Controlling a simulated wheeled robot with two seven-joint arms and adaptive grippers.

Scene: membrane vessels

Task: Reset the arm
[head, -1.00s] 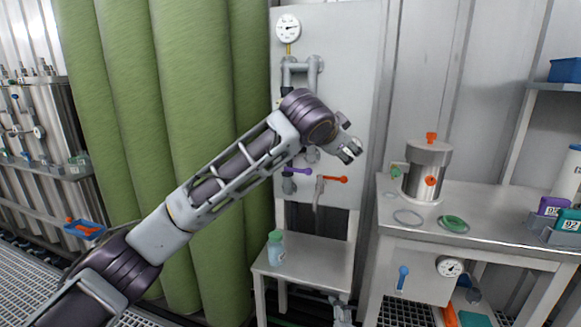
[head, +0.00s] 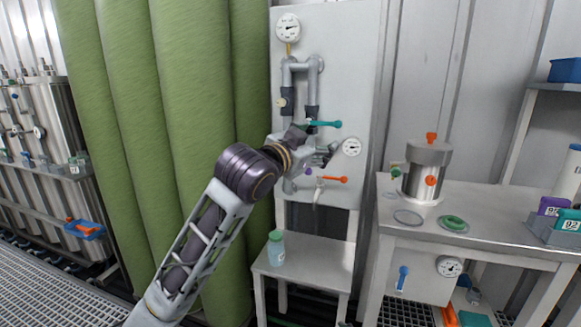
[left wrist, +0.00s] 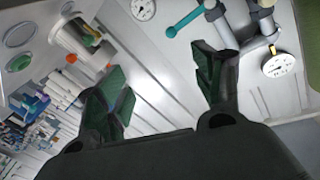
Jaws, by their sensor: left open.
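My left arm comes in from the lower left in the head view. My left gripper (head: 325,156) is in front of the pale panel (head: 345,90) with pipes, just below a teal valve handle (head: 325,124). In the left wrist view its two green-padded fingers (left wrist: 165,85) are spread apart with nothing between them. The teal handle (left wrist: 186,22) also shows there, beyond the fingertips; I cannot tell whether they touch anything. My right gripper is in neither view.
An orange handle (head: 336,179) sits lower on the panel. A capped bottle (head: 276,248) stands on the small table (head: 318,258) below.

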